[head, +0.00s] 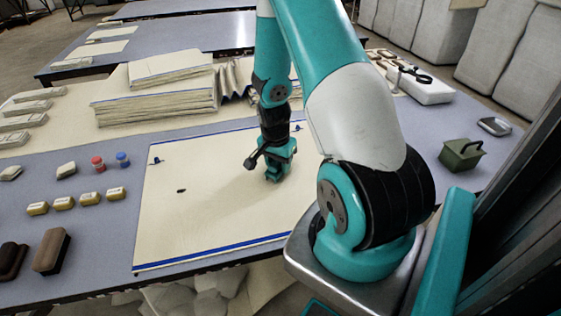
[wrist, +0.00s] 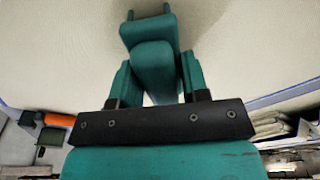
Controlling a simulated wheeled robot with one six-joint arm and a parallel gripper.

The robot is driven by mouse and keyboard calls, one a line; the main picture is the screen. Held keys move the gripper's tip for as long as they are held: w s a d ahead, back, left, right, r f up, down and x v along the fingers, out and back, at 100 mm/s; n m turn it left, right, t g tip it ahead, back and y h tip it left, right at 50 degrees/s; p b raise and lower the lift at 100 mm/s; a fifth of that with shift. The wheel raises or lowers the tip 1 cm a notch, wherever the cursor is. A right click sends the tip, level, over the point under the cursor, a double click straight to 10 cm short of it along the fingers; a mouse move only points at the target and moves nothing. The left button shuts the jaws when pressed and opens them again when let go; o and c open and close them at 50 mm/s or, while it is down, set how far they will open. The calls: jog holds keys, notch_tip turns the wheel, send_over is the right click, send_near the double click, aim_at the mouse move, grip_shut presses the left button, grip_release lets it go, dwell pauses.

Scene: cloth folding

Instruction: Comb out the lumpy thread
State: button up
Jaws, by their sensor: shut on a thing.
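A cream cloth (head: 205,225) with blue edge strips lies flat on the blue-grey table. A small dark mark (head: 181,190) sits on its left half; no loose thread is clear at this size. My gripper (head: 277,172) is low over the cloth's right half, to the right of the mark. In the wrist view my gripper (wrist: 153,88) is shut on a teal tool (wrist: 152,52) with a wide end and two short prongs. I cannot tell whether the tool touches the cloth. The mark is not seen in the wrist view.
Folded cloth stacks (head: 155,100) stand behind the cloth. Yellow blocks (head: 63,203), red (head: 98,164) and blue (head: 122,160) bottles and brown brushes (head: 51,250) lie at left. A green box (head: 461,154) is at right. The cloth's left half is clear except for the marks.

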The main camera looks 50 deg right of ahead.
aim_at(306, 167)
jog(key=shift+s+d+f, duration=0.15)
jog(key=shift+s+d, duration=0.55)
jog(key=shift+d, duration=0.15)
jog(key=shift+s+d+f, duration=0.1)
jog(key=shift+s+d, duration=0.6)
jog(key=shift+d, duration=0.1)
jog(key=shift+c, duration=0.4)
jog(key=shift+s+d, duration=1.3)
jog(key=shift+d, duration=0.25)
jog(key=shift+r, duration=0.1)
notch_tip(306, 167, up, 6)
jog(key=p, duration=0.5)
jog(key=shift+w+r+p, duration=0.1)
jog(key=shift+w+p, duration=0.05)
jog(key=shift+p, duration=0.2)
notch_tip(306, 167, up, 3)
jog(key=shift+p, duration=1.25)
